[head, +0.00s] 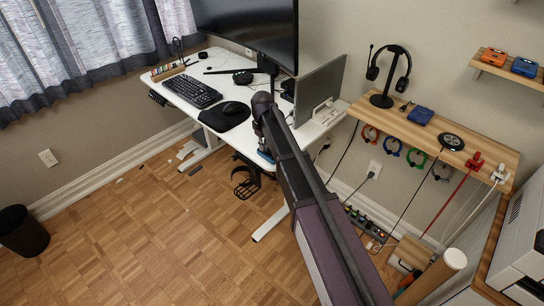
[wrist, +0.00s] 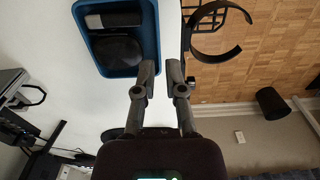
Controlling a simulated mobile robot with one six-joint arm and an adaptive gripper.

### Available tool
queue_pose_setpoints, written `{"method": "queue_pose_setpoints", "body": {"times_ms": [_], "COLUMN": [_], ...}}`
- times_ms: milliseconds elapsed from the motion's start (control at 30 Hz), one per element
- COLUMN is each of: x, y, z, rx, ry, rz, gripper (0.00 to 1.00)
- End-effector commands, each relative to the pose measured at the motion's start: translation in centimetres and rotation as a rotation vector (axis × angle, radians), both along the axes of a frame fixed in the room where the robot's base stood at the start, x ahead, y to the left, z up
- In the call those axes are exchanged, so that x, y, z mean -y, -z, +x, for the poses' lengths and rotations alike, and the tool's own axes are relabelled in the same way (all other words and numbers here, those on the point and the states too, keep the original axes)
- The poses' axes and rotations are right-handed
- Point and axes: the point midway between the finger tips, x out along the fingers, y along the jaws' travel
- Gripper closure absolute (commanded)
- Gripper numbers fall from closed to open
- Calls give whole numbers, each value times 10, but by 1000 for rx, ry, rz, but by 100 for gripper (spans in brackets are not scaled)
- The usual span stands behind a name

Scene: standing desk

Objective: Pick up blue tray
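The blue tray (wrist: 158,38) lies on the white desk at the top of the wrist view, close to the desk edge. A dark grey block (wrist: 113,19) and a rounded black item (wrist: 120,51) lie in it. My gripper (wrist: 161,68) is open and empty, with a modest gap between its fingers. The left finger overlaps the tray's lower right corner in the picture; the right finger is just outside the tray. I cannot tell whether either touches it. In the head view only a small blue piece of the tray (head: 265,156) shows beside my arm.
A black ring-shaped holder (wrist: 215,40) hangs beside the desk edge near the tray. A wooden shelf (head: 430,130) is at right. The floor at left is mostly clear.

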Motion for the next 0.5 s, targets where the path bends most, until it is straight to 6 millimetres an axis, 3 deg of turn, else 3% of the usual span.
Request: {"method": "queue_pose_setpoints", "body": {"times_ms": [500], "x": [0], "y": [5], "z": [0], "rx": [0], "ry": [0], "rz": [0], "gripper": [86]}}
